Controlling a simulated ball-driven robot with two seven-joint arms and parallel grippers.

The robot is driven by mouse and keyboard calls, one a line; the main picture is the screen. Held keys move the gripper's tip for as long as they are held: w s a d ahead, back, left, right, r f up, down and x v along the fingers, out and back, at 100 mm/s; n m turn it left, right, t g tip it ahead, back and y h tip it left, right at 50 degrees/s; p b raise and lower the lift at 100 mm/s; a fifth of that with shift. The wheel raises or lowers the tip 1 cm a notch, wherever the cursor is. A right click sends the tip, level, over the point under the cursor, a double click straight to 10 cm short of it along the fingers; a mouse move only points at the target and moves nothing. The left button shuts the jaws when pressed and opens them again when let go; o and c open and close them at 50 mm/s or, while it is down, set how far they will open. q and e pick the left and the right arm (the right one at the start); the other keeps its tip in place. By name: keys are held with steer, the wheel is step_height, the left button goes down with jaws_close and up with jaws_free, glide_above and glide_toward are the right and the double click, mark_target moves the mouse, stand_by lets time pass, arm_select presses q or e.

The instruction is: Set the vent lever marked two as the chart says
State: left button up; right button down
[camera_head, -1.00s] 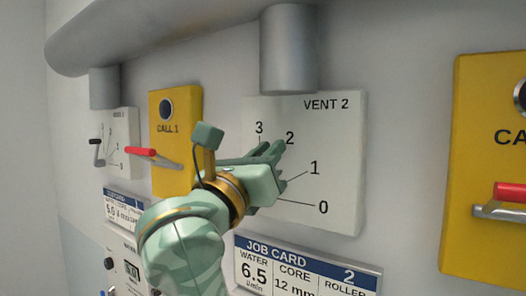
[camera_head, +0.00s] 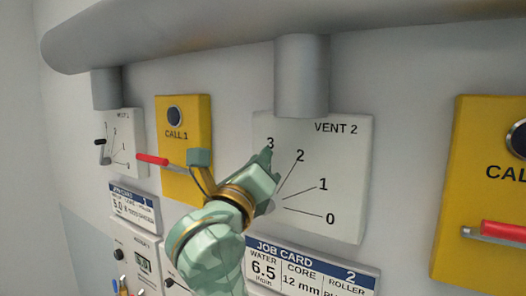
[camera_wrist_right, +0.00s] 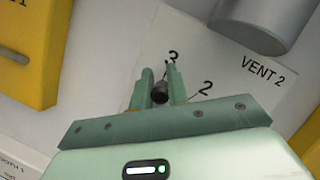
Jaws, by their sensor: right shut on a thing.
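The vent 2 panel (camera_head: 345,160) is a white plate with marks 0, 1, 2 and 3 on a dial, in the middle of the head view; it also shows in the right wrist view (camera_wrist_right: 225,75). My right gripper (camera_head: 266,160) is in front of its left part, fingertips just below the mark 3. In the right wrist view, the dark round knob of the vent 2 lever (camera_wrist_right: 160,92) sits between the fingers of my right gripper (camera_wrist_right: 160,84), which are shut on it. The gripper hides most of the lever in the head view. My left gripper and the chart are not in view.
Job card 2 (camera_head: 310,268) below the panel reads water 6.5 and core 12 mm. Yellow call panels with red-handled levers stand left (camera_head: 185,130) and right (camera_head: 480,200). A smaller vent panel (camera_head: 125,135) is far left. A grey pipe (camera_head: 300,75) comes down above vent 2.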

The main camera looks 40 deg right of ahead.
steer(key=shift+w+f, duration=0.2)
steer(key=shift+f, duration=0.05)
steer(key=c, duration=1.4)
jaws_free()
steer(key=shift+o, duration=0.2)
steer(key=shift+w, duration=0.1)
